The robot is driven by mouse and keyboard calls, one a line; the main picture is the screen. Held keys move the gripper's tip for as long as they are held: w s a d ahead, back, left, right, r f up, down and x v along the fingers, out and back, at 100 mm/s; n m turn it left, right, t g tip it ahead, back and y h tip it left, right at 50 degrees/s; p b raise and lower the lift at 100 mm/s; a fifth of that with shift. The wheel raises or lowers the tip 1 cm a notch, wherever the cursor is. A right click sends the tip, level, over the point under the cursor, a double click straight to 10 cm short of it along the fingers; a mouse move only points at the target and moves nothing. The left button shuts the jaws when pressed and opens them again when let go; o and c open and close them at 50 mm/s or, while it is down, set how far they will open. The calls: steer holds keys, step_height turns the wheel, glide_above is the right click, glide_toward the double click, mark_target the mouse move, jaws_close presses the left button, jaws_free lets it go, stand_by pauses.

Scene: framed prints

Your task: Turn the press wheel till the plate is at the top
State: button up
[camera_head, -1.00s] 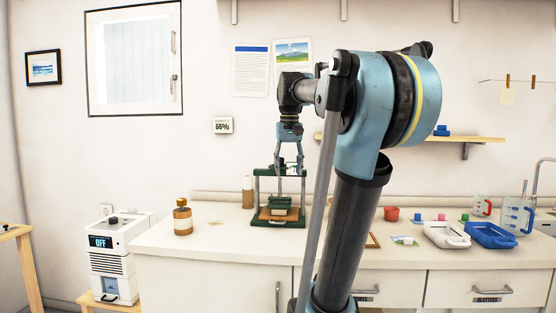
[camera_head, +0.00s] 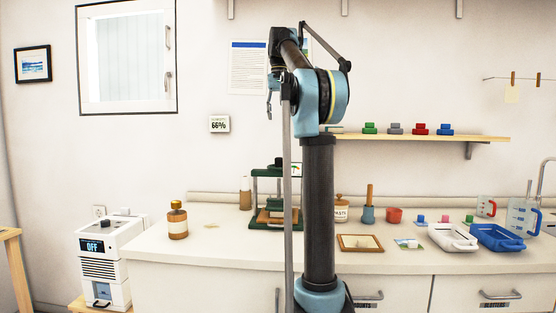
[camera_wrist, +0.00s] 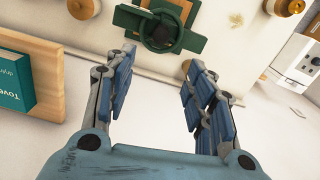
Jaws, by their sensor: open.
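The green press (camera_head: 254,190) stands on the counter, partly hidden behind my arm. Its dark wheel (camera_head: 277,164) is on top. A green block, apparently the plate (camera_head: 274,203), is low in the frame above a brown wooden base; its exact height is hard to tell. In the wrist view the press appears from above, with the wheel (camera_wrist: 160,37) dark at its hub, beyond my fingertips. My gripper (camera_head: 270,105) is raised above the press, apart from it. It also shows in the wrist view (camera_wrist: 160,62), open and empty.
An amber bottle (camera_head: 177,220) stands left of the press and a brown cylinder (camera_head: 245,193) behind it. A wall shelf (camera_head: 420,138) with coloured pieces is to the right. A framed print (camera_head: 360,243), mugs and trays (camera_head: 452,237) fill the right counter.

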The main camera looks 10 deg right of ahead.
mark_target(279, 163)
step_height(279, 163, down, 17)
steer(key=shift+f, duration=0.15)
stand_by(0.6)
steer(key=c, duration=1.1)
